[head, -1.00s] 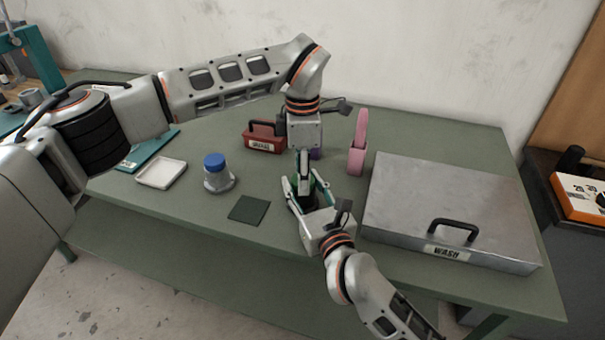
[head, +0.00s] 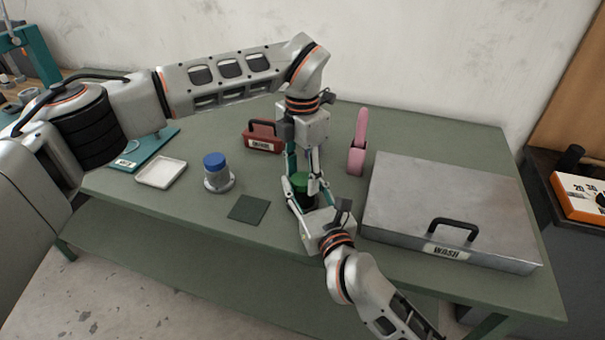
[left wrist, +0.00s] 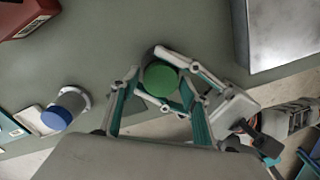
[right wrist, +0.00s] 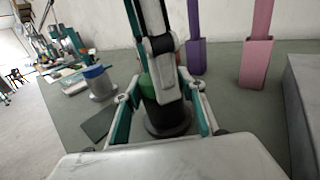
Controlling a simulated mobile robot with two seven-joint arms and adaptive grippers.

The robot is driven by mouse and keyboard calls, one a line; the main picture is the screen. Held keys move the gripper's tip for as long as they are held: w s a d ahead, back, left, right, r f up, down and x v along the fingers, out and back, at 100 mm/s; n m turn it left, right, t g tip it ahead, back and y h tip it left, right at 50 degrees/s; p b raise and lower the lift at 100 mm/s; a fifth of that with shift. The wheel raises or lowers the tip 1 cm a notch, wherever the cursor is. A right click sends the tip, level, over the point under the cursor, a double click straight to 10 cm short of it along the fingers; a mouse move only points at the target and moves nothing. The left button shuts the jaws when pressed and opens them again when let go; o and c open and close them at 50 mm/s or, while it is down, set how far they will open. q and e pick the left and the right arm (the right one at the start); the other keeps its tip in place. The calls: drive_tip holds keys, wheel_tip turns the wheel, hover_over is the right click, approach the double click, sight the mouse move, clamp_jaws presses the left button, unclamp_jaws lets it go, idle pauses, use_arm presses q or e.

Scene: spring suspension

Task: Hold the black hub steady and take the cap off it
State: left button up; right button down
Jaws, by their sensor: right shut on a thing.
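The black hub (right wrist: 168,120) stands upright on the green table, with a green cap (head: 300,182) on its top. The cap also shows as a round disc in the left wrist view (left wrist: 160,78). My right gripper (right wrist: 160,95) is shut on the hub from the front, low on its side. My left gripper (head: 304,179) points down from above, its fingers open on either side of the cap. A gap to the cap shows in the left wrist view. In the right wrist view a left finger hides part of the cap.
A grey piece with a blue top (head: 215,172) and a dark square mat (head: 249,208) lie to the left, with a white tray (head: 161,173) beyond. A red box (head: 263,138) and pink holder (head: 357,157) stand behind. A metal WASH box (head: 450,205) fills the right.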

idle(0.3)
use_arm(q)
drive_tip(key=shift+r, duration=2.3)
drive_tip(key=shift+c, duration=0.4)
wheel_tip(320, 180, up, 2)
drive_tip(key=m, duration=0.4)
drive_tip(key=shift+r+m, duration=0.2)
drive_tip(key=shift+m, duration=0.1)
drive_tip(key=shift+r+m, duration=0.35)
drive_tip(key=shift+m, duration=0.65)
drive_tip(key=shift+f, duration=3.85)
drive_tip(key=c, duration=1.1)
drive_tip(key=n, duration=0.6)
drive_tip(key=shift+n, duration=0.3)
drive_tip(key=shift+c, duration=0.2)
